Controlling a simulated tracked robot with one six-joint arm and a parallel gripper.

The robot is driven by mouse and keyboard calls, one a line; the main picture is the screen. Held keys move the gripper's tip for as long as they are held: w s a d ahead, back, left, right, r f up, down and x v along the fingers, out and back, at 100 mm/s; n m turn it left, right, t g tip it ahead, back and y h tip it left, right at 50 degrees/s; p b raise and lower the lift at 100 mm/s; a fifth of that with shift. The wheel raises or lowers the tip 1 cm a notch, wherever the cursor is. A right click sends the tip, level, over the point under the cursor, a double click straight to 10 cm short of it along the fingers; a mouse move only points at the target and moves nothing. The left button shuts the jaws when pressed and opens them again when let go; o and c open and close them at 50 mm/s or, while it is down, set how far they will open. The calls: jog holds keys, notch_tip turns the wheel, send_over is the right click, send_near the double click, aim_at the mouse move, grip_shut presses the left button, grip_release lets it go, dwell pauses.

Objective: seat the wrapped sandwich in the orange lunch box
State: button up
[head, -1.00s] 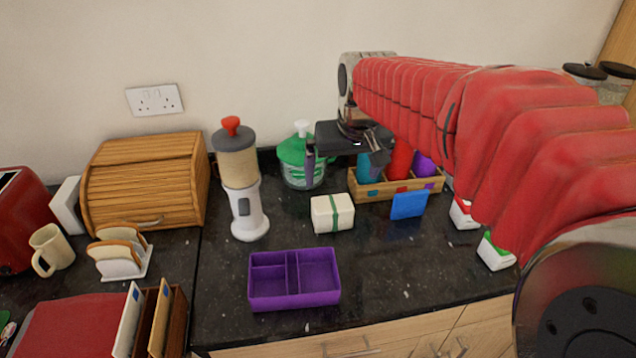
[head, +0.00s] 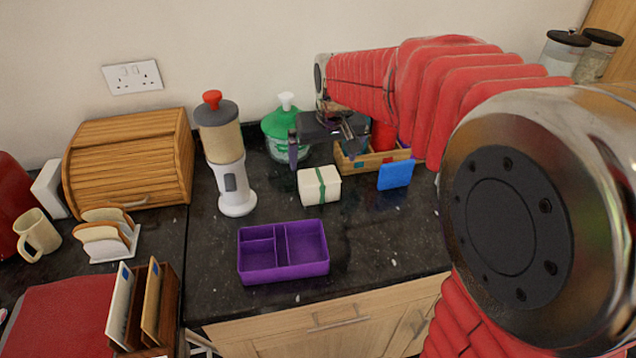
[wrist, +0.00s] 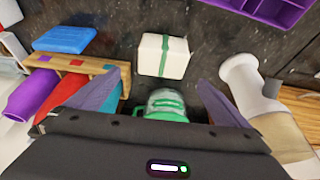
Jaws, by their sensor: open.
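The wrapped sandwich, a white block (head: 312,188) with a green band, sits on the dark granite counter. It also shows in the wrist view (wrist: 150,58). The lunch box in view is purple, not orange (head: 285,274); it is empty, has divided compartments and lies in front of the sandwich, slightly left. Its corner shows at the top of the wrist view (wrist: 262,10). My gripper (head: 324,152) is open and empty, above and behind the sandwich in the head view. In the wrist view the sandwich lies just beyond the gap between the fingertips (wrist: 162,78).
A white-and-grey grinder (head: 232,180) stands left of the sandwich. A green-lidded container (head: 284,134) is behind. A wooden rack (head: 378,160) with coloured items and a blue block (head: 395,174) are to the right. Counter right of the box is clear.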

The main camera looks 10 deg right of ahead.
aim_at(319, 175)
jog(key=shift+x, duration=1.15)
jog(key=shift+s+a+x, duration=0.1)
jog(key=shift+s+x, duration=0.05)
jog(key=shift+x, duration=1.15)
jog(key=shift+s+a+x, duration=0.1)
jog(key=shift+x, duration=1.2)
jog(key=shift+c, duration=0.3)
jog(key=c, duration=1.5)
